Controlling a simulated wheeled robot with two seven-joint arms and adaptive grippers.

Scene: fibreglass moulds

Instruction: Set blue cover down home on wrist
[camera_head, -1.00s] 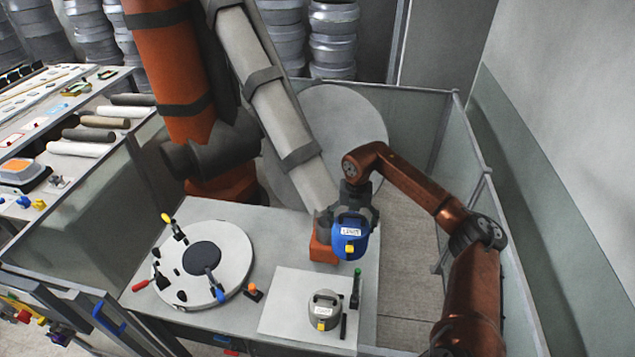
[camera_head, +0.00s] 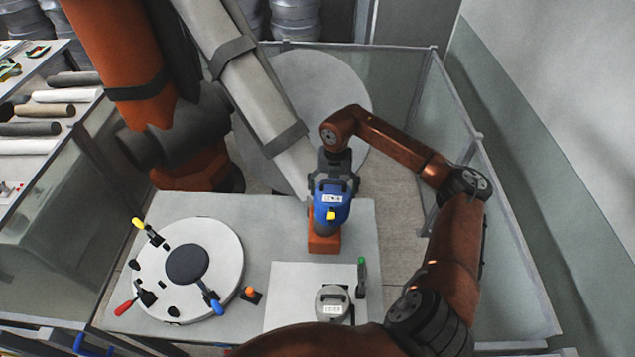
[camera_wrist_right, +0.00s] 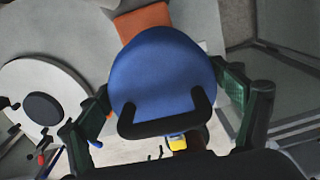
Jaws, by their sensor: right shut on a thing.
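The blue cover (camera_head: 342,208), with a white label, a yellow tab and a black handle, is held in my right gripper (camera_head: 334,176). In the right wrist view the blue cover (camera_wrist_right: 162,72) lies between the green-padded fingers of my right gripper (camera_wrist_right: 165,112), handle toward the camera. My left gripper is out of view.
A grey cover (camera_head: 333,303) sits on a white mat (camera_head: 287,290) beside a green-handled tool (camera_head: 361,278). A round white fixture (camera_head: 222,255) with coloured clamps stands at left. The big orange and grey arm (camera_head: 240,65) rises behind. Clear panels (camera_head: 455,190) enclose the cell.

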